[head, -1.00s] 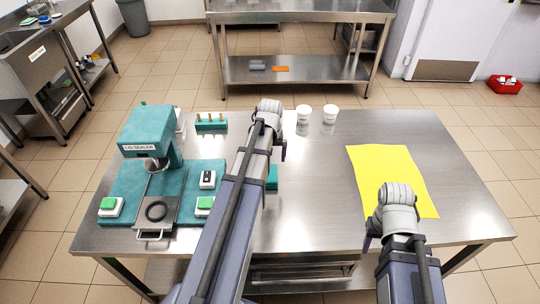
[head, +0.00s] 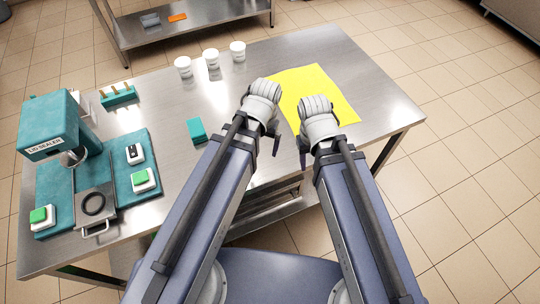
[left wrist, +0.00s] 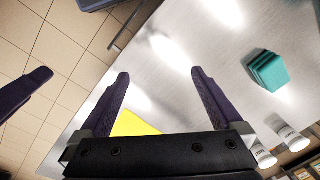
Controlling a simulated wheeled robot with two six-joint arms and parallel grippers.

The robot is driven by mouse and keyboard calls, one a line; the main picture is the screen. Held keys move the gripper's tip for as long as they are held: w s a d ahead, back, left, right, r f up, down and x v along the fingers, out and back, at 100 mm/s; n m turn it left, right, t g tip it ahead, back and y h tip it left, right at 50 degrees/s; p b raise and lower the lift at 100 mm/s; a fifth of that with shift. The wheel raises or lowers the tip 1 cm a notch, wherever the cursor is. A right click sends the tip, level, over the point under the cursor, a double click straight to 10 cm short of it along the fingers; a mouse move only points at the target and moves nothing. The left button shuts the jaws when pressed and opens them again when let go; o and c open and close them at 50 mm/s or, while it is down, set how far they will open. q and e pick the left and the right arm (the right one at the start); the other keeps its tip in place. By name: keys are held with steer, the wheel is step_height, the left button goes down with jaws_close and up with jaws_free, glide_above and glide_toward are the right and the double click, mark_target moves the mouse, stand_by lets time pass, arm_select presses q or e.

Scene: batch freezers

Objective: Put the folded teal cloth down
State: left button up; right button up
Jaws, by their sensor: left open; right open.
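The folded teal cloth (head: 196,130) lies as a small block on the bare steel table (head: 165,165), left of my left arm. It also shows in the left wrist view (left wrist: 268,71), to the right of and clear of the fingers. My left gripper (left wrist: 160,75) is open with nothing between its fingers. In the head view my left gripper (head: 260,128) is over the table by the yellow sheet's left edge, its fingers partly hidden by the wrist. My right gripper (head: 305,142) is open near the sheet's front edge, mostly hidden by its wrist.
A yellow sheet (head: 335,95) lies at the table's right. Several white cups, including one at the back (head: 213,58), stand in a row. A lid sealer (head: 55,130) on a teal base and a teal rack (head: 118,95) fill the left side. The table between cups and cloth is clear.

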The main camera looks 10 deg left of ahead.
arm_select(q)
steer(key=shift+m, duration=0.9)
steer(key=s+d, duration=0.3)
steer(key=s, duration=0.1)
steer(key=shift+d, duration=0.3)
